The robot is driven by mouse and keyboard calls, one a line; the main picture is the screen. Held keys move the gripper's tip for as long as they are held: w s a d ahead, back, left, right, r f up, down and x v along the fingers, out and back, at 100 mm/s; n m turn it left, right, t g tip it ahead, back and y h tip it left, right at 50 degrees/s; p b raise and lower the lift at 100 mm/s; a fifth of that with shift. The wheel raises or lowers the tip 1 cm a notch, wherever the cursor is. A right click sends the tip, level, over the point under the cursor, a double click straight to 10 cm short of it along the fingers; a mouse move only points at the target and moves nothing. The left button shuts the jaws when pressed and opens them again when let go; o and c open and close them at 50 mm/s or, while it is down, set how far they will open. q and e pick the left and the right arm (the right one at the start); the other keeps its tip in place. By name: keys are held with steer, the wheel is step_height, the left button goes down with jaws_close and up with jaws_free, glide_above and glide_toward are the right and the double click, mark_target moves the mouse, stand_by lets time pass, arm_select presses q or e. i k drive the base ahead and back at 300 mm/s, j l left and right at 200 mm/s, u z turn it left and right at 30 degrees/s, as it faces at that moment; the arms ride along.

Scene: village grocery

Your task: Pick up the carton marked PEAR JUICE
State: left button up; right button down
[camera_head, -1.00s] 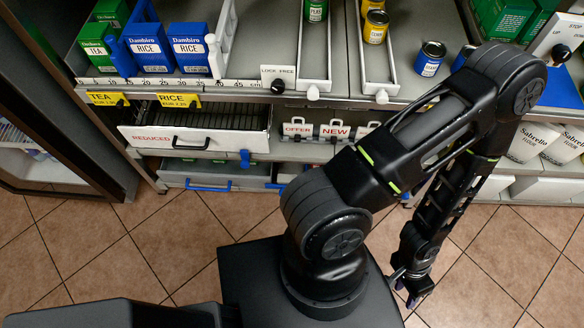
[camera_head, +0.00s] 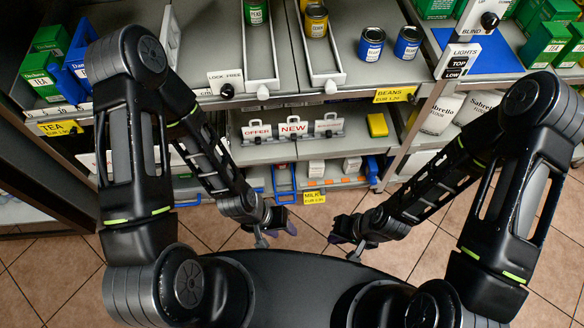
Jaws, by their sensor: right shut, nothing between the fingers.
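I cannot make out a carton marked PEAR JUICE in this view. My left gripper (camera_head: 277,233) hangs low in front of the shelves, over the floor. Whether its fingers are open or shut is too small to tell. My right gripper (camera_head: 346,248) is just to its right, also low, shut and empty. Neither touches any goods. Under the beans shelf, small pale cartons (camera_head: 316,169) stand on a low shelf above a yellow MILK tag (camera_head: 313,198); their print is unreadable.
Blue cans (camera_head: 371,43) and yellow cans (camera_head: 316,21) stand on the upper shelf. Green boxes (camera_head: 547,45) stand at right. Tiled floor (camera_head: 440,252) is clear in front.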

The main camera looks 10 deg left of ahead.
mark_target(316, 170)
steer(key=l+z, duration=0.35)
steer(key=i+l+z, duration=0.1)
steer(key=l+z, duration=0.3)
steer(key=l, duration=0.15)
